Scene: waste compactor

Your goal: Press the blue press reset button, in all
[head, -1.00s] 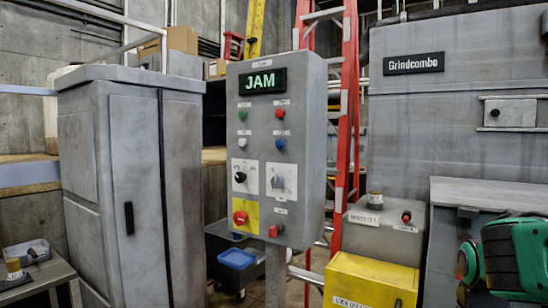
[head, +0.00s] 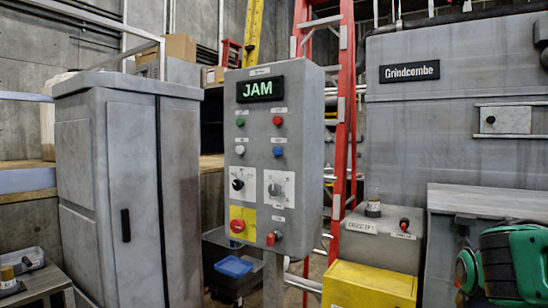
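The grey control panel (head: 312,150) stands upright on a post in the middle of the head view. Its screen (head: 261,89) reads JAM in green letters. The blue button (head: 277,151) is on the right of the second button row, below a red button (head: 277,121) and right of a white button (head: 240,149). A green button (head: 240,122) is at upper left. Nothing touches or covers the blue button. Whether it is pressed in cannot be told. My gripper's fingers are not in view.
Below the buttons are a black knob (head: 237,184), a grey dial (head: 274,189), a red button on a yellow plate (head: 237,226) and a red switch (head: 272,238). A grey cabinet (head: 88,190) stands left.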

